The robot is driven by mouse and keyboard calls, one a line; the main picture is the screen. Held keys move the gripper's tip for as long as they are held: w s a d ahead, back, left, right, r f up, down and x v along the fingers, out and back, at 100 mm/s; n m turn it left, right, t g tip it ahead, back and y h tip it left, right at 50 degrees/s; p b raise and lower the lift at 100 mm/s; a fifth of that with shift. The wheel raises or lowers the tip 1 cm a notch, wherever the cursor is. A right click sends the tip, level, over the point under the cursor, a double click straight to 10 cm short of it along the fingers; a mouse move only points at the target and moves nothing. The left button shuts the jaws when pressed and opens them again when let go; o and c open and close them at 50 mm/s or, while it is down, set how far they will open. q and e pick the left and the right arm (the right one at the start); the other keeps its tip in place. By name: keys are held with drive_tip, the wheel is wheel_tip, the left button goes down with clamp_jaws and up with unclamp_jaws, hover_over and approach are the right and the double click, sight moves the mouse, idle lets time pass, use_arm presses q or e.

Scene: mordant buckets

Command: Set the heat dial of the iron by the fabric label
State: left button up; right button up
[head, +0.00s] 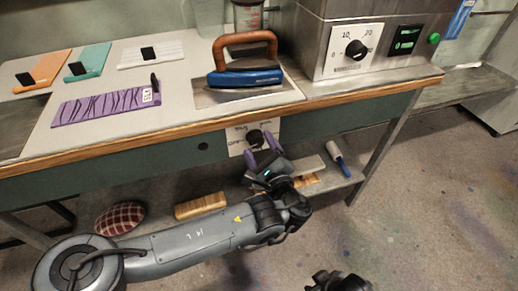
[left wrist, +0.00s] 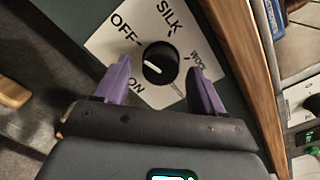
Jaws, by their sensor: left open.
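The iron (head: 248,75), blue with a brown handle, stands on a metal plate on the worktop. The black heat dial (head: 255,138) sits on a white plate on the bench's front. In the left wrist view, the dial (left wrist: 160,62) has OFF, SILK, WOOL and ON around it. A pale mark shows on its face; I cannot tell which word it points at. My left gripper (head: 264,152) is open, its purple fingers either side of the dial, contact unclear. A purple cloth (head: 100,106) bears a small white label (head: 147,95), too small to read. My right gripper (head: 338,282) is partly cut off.
Orange (head: 45,70), teal (head: 92,62) and white (head: 150,53) swatches lie on the worktop. A metal box (head: 350,45) with a knob stands at right. A checked cushion (head: 120,217), a wooden block (head: 200,206) and a blue-handled tool (head: 338,160) lie on the lower shelf.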

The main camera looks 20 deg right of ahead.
use_arm(q)
drive_tip(key=shift+w, duration=0.55)
drive_tip(key=shift+c, duration=0.4)
drive_tip(key=c, duration=1)
drive_tip(key=shift+m, duration=0.3)
drive_tip(key=m, duration=0.2)
drive_tip(key=shift+m, duration=0.3)
drive_tip(key=m+p, duration=0.1)
drive_tip(key=m, duration=0.3)
drive_tip(key=m+p, duration=0.1)
drive_tip(key=m, duration=0.5)
drive_tip(key=shift+a+f+m+h, duration=0.1)
drive_tip(key=shift+m+h, duration=0.2)
drive_tip(key=shift+m, duration=0.3)
